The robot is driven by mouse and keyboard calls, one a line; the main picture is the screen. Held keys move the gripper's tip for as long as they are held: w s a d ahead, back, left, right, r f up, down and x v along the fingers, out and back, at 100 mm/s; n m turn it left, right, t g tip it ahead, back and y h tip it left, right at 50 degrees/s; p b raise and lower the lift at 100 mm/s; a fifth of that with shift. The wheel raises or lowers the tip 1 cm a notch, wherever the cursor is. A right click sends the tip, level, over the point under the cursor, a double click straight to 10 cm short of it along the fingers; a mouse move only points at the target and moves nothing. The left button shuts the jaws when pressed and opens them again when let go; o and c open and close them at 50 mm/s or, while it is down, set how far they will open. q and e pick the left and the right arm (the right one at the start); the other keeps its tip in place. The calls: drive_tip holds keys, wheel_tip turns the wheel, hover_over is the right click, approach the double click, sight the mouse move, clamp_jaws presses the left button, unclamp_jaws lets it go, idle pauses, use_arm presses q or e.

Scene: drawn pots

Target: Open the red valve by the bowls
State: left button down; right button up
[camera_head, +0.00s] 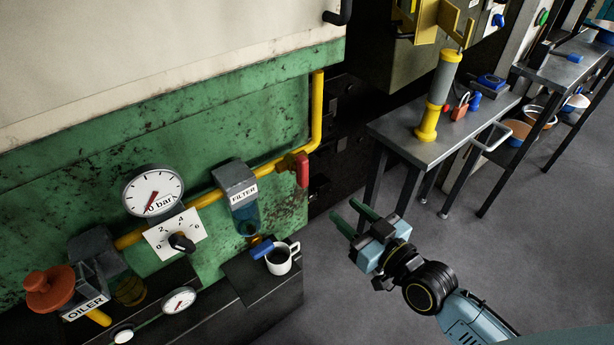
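A red valve handle (302,170) sits on the yellow pipe (317,115) at the green wall, just right of the part labelled FILTER (241,190). It hangs roughly upright. My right gripper (351,217) is in the lower middle, right of and below the valve in the picture and apart from it. Its two green fingers are spread, with nothing between them. Brown bowls (517,132) and a white-blue bowl (577,102) are low by the tables at right, well away from this valve. My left gripper is out of view.
A white mug (281,259) stands on a dark ledge below the valve. An orange-red knob (50,289) is on the oiler and a gauge (153,192) above. A metal table (400,131) holds a yellow-grey cylinder (438,92) and a red padlock (461,108). The grey floor is open.

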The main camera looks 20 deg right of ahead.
sight(306, 171)
drive_tip(key=x, duration=0.4)
drive_tip(key=r+x, duration=0.1)
drive_tip(key=x, duration=0.3)
drive_tip(key=r+b+x, duration=0.1)
drive_tip(key=x, duration=0.3)
drive_tip(key=shift+a, duration=0.25)
drive_tip(key=shift+w+a, duration=0.2)
drive_tip(key=shift+w, duration=0.35)
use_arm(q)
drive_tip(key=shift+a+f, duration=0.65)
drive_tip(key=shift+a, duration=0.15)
use_arm(e)
clamp_jaws()
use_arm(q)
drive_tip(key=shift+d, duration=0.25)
